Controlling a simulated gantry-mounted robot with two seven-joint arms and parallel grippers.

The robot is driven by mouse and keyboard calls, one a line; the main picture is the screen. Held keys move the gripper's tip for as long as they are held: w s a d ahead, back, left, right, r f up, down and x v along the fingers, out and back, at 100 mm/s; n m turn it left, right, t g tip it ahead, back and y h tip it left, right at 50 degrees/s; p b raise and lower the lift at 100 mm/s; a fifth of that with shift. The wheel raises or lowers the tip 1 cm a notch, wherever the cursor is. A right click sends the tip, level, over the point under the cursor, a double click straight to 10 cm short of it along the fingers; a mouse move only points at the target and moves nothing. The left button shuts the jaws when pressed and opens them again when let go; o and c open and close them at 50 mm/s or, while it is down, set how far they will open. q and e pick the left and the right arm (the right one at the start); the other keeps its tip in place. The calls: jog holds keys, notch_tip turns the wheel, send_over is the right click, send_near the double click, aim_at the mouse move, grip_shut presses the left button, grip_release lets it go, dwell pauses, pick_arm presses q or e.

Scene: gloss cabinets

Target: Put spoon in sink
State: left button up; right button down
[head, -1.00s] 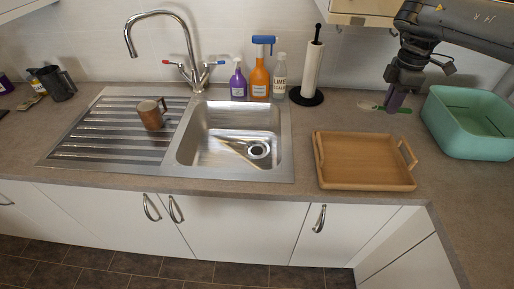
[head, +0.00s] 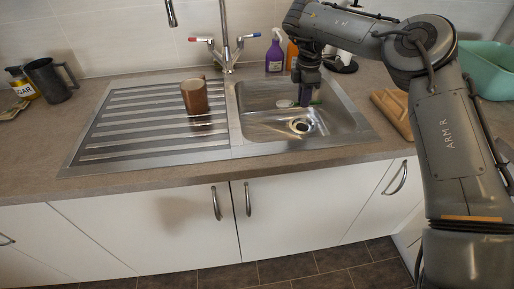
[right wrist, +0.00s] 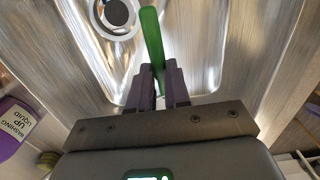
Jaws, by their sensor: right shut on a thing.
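My right gripper (head: 305,98) is over the sink basin (head: 256,99), pointing down. It is shut on the spoon, whose green handle (head: 317,102) shows just right of the fingers, with a pale bowl end to their left. In the right wrist view the green spoon handle (right wrist: 152,45) sticks out from between the fingers (right wrist: 160,88), with the steel sink (right wrist: 235,45) and its drain behind. I cannot tell whether the spoon touches the sink. My left gripper is not in view.
A brown mug (head: 194,97) stands on the ribbed drainboard (head: 125,125) left of the basin. The tap (head: 226,45) and a purple bottle (head: 274,54) are behind. A wooden tray (head: 393,112) and a green tub (head: 485,70) are to the right, partly behind my arm.

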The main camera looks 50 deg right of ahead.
notch_tip(320, 180, down, 4)
jog(key=f+b, duration=0.1)
jog(key=b, duration=0.3)
send_near(299, 135)
jog(key=a, duration=0.1)
jog(key=s+a+f, duration=0.2)
jog(key=shift+f, duration=0.5)
jog(key=shift+f+b, duration=0.45)
jog(key=shift+f, duration=1.25)
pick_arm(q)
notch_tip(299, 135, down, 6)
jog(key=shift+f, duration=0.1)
